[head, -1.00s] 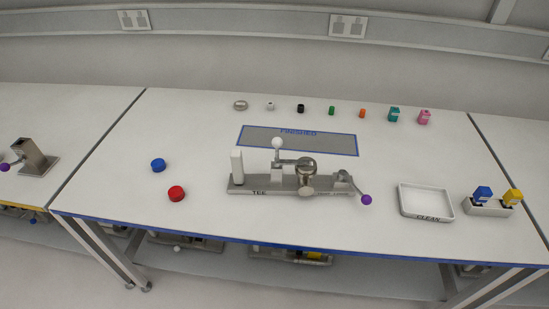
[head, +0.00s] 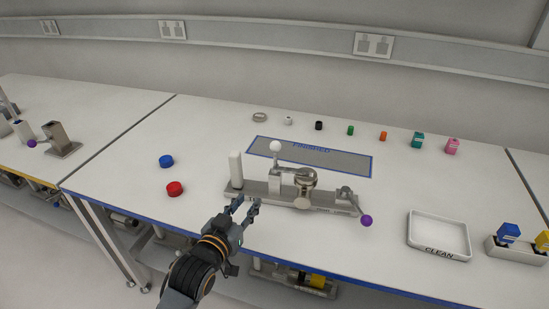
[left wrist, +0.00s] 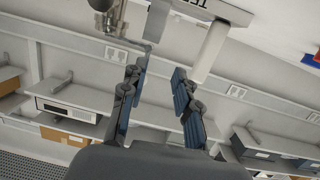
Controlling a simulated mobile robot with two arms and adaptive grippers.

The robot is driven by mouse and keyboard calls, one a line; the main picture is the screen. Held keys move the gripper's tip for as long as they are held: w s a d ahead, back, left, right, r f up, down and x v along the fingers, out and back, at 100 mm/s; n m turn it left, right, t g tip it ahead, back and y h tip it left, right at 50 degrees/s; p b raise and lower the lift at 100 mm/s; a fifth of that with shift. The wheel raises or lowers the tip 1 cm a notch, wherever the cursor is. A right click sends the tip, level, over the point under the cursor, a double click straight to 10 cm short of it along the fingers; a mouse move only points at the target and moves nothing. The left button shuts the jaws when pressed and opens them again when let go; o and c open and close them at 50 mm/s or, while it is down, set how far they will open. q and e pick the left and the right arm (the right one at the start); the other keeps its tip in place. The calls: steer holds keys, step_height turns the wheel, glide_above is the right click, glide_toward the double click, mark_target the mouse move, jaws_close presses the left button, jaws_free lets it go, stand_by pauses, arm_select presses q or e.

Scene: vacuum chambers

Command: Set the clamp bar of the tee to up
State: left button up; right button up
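The tee fixture (head: 262,197) is a grey metal base on the table, with a white upright post (head: 236,169) at its left end and a round metal chamber (head: 305,180) on it. A bar with a white ball knob (head: 276,147) stands by the chamber. A lever with a purple ball (head: 366,221) is at its right end. My left gripper (head: 246,205) is open and empty at the near edge of the base, in front of the white post. In the left wrist view its fingers (left wrist: 158,88) are apart; the white post (left wrist: 210,50) shows beyond them. My right gripper is not in view.
A blue cap (head: 166,161) and a red cap (head: 175,189) lie left of the tee. The FINISHED mat (head: 262,143) is behind it. The CLEAN tray (head: 438,252) and a holder (head: 512,253) stand at right. Several small parts line the back.

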arm_select(q)
steer(key=t+h, duration=0.1)
glide_toward(275, 155)
steer(key=shift+m, duration=0.3)
steer(key=x, duration=1)
steer(key=shift+w+d, duration=0.1)
steer(key=shift+w, duration=0.15)
jaws_close()
